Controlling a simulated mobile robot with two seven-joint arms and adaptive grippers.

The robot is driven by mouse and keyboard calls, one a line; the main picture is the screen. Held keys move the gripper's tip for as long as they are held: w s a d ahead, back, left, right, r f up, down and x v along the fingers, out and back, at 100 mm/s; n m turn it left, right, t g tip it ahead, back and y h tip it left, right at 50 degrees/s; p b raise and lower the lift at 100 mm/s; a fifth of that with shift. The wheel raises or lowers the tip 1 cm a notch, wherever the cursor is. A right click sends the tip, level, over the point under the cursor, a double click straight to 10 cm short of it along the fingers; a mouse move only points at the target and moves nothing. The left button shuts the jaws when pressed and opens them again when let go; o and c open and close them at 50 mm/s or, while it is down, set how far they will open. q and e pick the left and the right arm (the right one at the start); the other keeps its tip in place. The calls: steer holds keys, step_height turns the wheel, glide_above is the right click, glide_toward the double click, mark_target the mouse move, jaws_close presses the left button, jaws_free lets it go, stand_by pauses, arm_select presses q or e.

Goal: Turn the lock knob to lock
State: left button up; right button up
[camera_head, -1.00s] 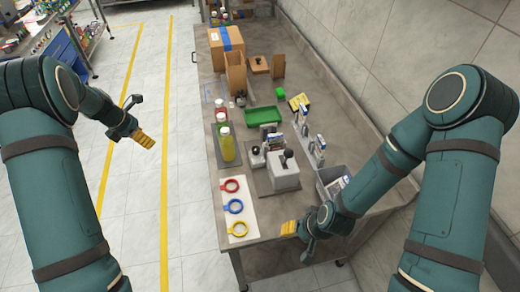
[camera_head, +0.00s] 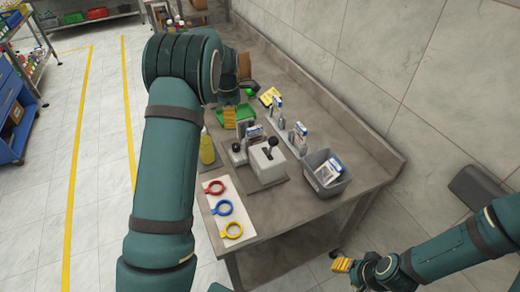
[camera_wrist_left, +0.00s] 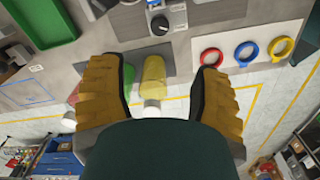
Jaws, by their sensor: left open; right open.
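A grey box-shaped device (camera_head: 266,166) with a black-topped lever (camera_head: 270,146) stands on a grey plate on the table. Beside it on the left is a small device with a dark round knob (camera_head: 236,147). A dark round knob (camera_wrist_left: 159,24) on a grey body also shows at the top edge of the left wrist view. Which part is the lock knob I cannot tell for sure. My right gripper (camera_head: 342,265) is open, off the table's front right.
A yellow bottle (camera_head: 207,149) stands left of the devices, partly behind my left arm. A white board (camera_head: 212,221) with red, blue and yellow rings lies in front. A grey bin (camera_head: 334,187) stands at right. A green tray (camera_head: 245,111) is behind.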

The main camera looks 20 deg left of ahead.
mark_target(236, 146)
arm_select(q)
steer(key=f, duration=0.9)
steer(key=f+b, duration=0.1)
steer(key=f, duration=0.4)
steer(key=shift+w+d, duration=0.25)
steer(key=shift+r, duration=0.1)
jaws_close()
